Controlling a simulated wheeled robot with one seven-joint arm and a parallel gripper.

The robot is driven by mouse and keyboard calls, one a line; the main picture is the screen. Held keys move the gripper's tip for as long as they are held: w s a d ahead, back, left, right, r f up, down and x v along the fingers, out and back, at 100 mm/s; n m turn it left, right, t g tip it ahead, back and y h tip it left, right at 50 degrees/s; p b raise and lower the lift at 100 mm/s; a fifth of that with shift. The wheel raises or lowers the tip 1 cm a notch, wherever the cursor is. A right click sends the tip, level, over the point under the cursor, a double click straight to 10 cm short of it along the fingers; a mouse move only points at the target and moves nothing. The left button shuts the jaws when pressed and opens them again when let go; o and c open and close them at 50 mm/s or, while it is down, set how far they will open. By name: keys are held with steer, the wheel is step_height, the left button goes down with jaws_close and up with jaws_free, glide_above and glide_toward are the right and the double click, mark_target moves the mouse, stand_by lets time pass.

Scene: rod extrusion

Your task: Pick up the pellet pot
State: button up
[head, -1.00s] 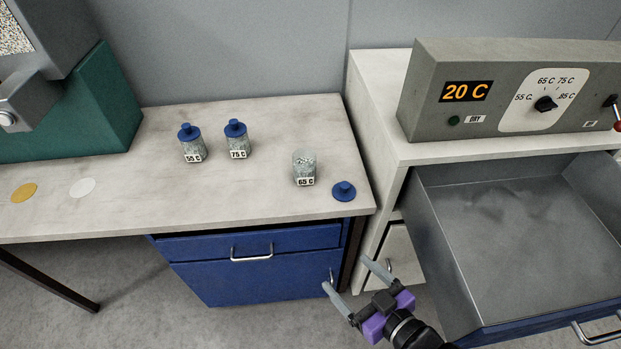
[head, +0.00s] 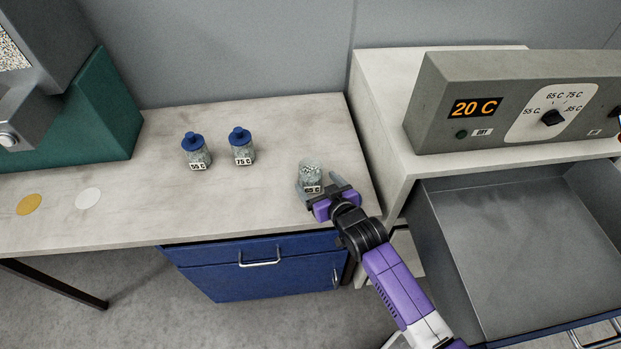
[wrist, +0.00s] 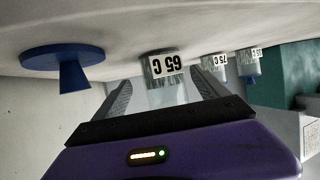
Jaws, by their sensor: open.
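The open pellet pot labelled 65 C (head: 311,173) stands upright on the bench near its right front, clear-walled with pale pellets inside. My gripper (head: 317,186) is open at the pot, with a finger on each side of it. In the wrist view, which is upside down, the 65 C pot (wrist: 165,72) sits between the two fingers of my gripper (wrist: 163,97). I cannot tell whether the fingers touch it. The blue lid (wrist: 65,62) lies on the bench beside the pot in the wrist view; my gripper hides it in the head view.
Blue-lidded pots labelled 55 C (head: 195,152) and 75 C (head: 241,147) stand to the left. A yellow disc (head: 29,204) and a white disc (head: 88,198) lie further left. An open, empty metal drawer (head: 500,235) is at right under the dryer reading 20 C (head: 475,108).

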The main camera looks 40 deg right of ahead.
steer(key=shift+a+p+x, duration=0.2)
steer(key=shift+p+x, duration=0.1)
steer(key=shift+x, duration=1.95)
steer(key=shift+r, duration=0.1)
steer(key=shift+c, duration=0.4)
steer(key=shift+w+r, duration=0.1)
jaws_close()
